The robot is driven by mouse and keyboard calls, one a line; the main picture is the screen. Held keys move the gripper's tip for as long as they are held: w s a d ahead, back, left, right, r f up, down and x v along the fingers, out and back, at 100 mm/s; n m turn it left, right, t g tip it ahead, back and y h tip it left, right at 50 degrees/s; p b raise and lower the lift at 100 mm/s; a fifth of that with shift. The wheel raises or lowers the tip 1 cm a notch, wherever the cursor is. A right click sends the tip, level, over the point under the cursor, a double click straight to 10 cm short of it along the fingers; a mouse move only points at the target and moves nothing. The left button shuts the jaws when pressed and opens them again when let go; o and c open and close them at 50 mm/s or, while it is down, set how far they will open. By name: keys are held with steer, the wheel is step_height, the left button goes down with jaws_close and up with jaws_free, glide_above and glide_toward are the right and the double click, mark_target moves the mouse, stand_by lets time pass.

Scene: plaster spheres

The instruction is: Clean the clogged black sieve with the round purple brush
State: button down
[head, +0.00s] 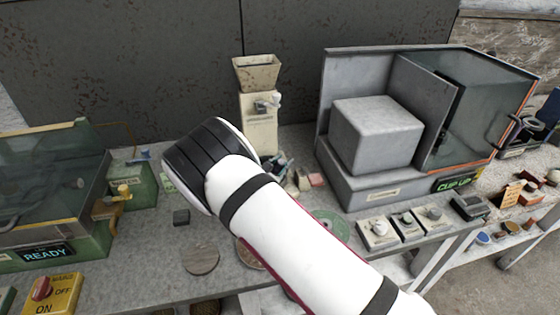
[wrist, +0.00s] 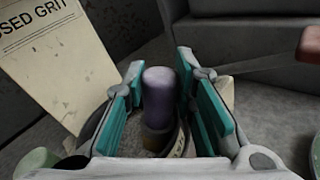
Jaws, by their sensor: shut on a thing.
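In the wrist view, my gripper (wrist: 160,78) has its teal pads on either side of a purple cylinder with a brown lower part, which looks like the round purple brush (wrist: 158,95). The gripper is shut on it. Below it, a curved rim with lettering (wrist: 181,143) shows, partly hidden by my gripper; I cannot tell whether it belongs to the black sieve. In the head view, my arm hides the gripper and the brush. I cannot make out the black sieve for sure in either view.
In the head view, a hopper machine (head: 257,110) stands behind my arm, a grey cabinet (head: 345,185) at right and a "READY" machine (head: 50,225) at left. A flat disc (head: 200,260) lies on the bench.

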steer(key=shift+s+d, duration=0.15)
steer(key=shift+s, duration=0.2)
steer(key=shift+w+f+b, duration=0.1)
steer(key=shift+w+b, duration=0.35)
steer(key=shift+w, duration=0.25)
steer(key=shift+w+a+b, duration=0.3)
steer(key=shift+w+b, duration=0.1)
steer(key=shift+w, duration=0.15)
steer(key=shift+w+a+b, duration=0.25)
steer(key=shift+w+b, duration=0.15)
steer(key=shift+w, duration=0.15)
steer(key=shift+s+d+p, duration=0.25)
steer(key=shift+s+p, duration=0.3)
steer(key=shift+s, duration=0.25)
steer(key=shift+s+d+p, duration=0.2)
steer(key=shift+s+p, duration=0.3)
steer(key=shift+s, duration=0.25)
steer(key=shift+s+d, duration=0.1)
steer(key=shift+s, duration=0.15)
